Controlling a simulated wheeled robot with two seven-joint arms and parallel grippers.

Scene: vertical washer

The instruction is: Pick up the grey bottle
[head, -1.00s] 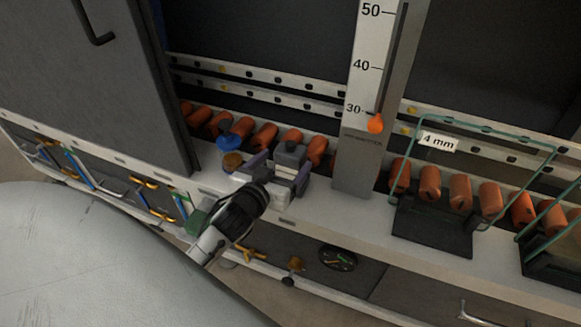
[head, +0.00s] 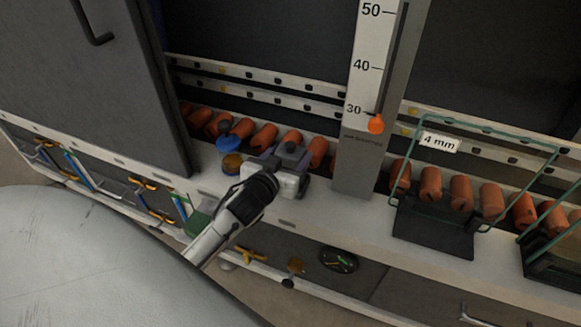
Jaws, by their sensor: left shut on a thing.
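The grey bottle (head: 292,150) is at the white ledge in the middle of the head view, with its dark grey cap upward. My left gripper (head: 284,166) reaches in from the lower left and is shut on the bottle. The gripper's wrist and body hide much of the bottle's lower part. I cannot tell whether its base touches the ledge. My right gripper is not in view.
Orange rollers (head: 263,136) line the back of the ledge. A grey scale post (head: 356,160) rises close on the right. A green wire rack (head: 435,225) stands farther right.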

